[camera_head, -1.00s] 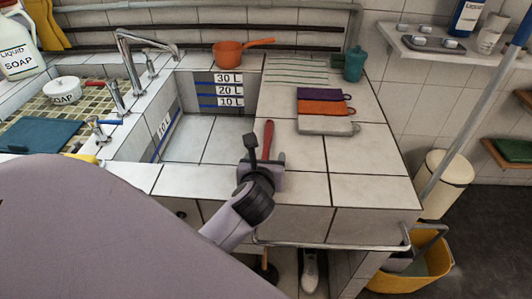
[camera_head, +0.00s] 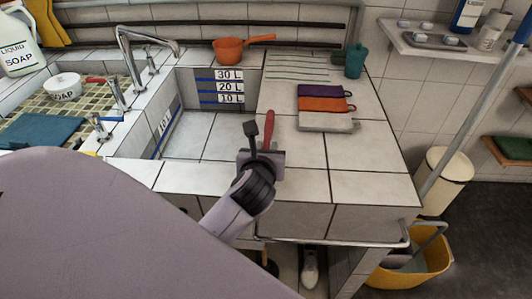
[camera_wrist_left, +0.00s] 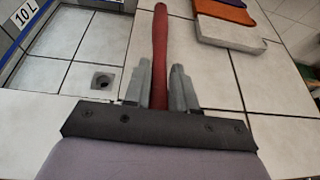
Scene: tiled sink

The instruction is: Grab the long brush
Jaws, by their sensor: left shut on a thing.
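The long brush shows as a red handle (camera_head: 268,128) above the tiled counter's front part, just right of the sink basin. In the left wrist view the red handle (camera_wrist_left: 160,42) runs up between the grey fingers, and its lower part is hidden behind the gripper's dark plate. My left gripper (camera_head: 262,146) is shut on this handle; it also shows in the left wrist view (camera_wrist_left: 159,85). I cannot tell whether the brush is clear of the counter. My right gripper is not in view.
Folded cloths (camera_head: 325,107) lie on the counter right of the handle. An orange pot (camera_head: 229,50) and a teal cup (camera_head: 355,61) stand at the back. The basin (camera_head: 203,137) lies to the left. A metal rail (camera_head: 340,243) runs along the front edge. A yellow bucket (camera_head: 420,278) stands at lower right.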

